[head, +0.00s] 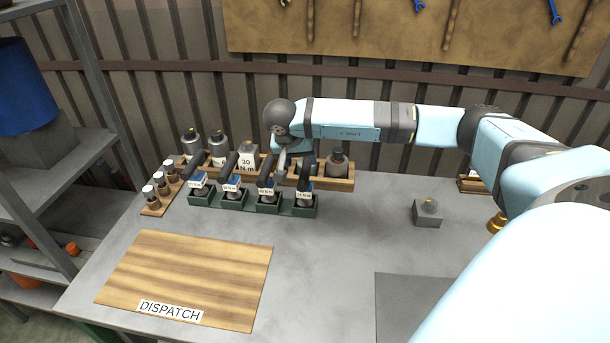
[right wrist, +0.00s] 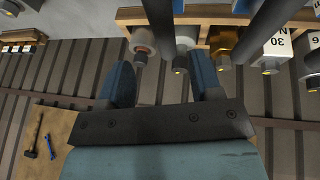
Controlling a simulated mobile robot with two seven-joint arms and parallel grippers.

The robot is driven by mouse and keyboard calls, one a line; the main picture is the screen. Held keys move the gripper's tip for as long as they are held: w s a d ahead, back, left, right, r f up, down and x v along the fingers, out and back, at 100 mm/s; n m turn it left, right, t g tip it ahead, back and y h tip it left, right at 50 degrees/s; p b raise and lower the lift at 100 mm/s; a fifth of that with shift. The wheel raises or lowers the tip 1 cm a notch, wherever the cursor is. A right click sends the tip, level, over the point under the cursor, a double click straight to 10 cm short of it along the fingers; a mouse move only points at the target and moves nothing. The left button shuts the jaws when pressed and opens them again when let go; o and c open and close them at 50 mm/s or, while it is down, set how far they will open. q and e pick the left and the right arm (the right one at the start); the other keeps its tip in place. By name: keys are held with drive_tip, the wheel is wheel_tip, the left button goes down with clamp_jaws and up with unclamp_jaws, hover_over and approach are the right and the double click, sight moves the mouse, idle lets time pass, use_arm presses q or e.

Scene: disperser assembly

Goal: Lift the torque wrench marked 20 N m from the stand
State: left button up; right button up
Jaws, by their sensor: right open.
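Several torque wrenches stand in a row of green holders, dark handles up, with blue-and-white labels: leftmost (head: 200,184), second (head: 232,186), third (head: 267,188) and rightmost (head: 305,188). Their label figures are too small to read surely, so I cannot tell which is marked 20 N m. My right gripper (head: 284,165) is open, close to the handles of the two right wrenches, and looks empty. In the right wrist view its fingers (right wrist: 162,82) are spread, with dark handles (right wrist: 160,25) passing near them. My left gripper is not in view.
A small rack (head: 152,205) of capped vials stands left. The DISPATCH board (head: 185,275) is bare. A grey block (head: 428,212) sits right; the table centre is clear.

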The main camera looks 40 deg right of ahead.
sight(304, 171)
drive_tip(key=x, duration=0.5)
drive_tip(key=p+x, duration=0.1)
drive_tip(key=x, duration=0.1)
drive_tip(key=shift+w+a+f, duration=0.1)
drive_tip(key=shift+f, duration=0.35)
drive_tip(key=shift+r, duration=0.1)
clamp_jaws()
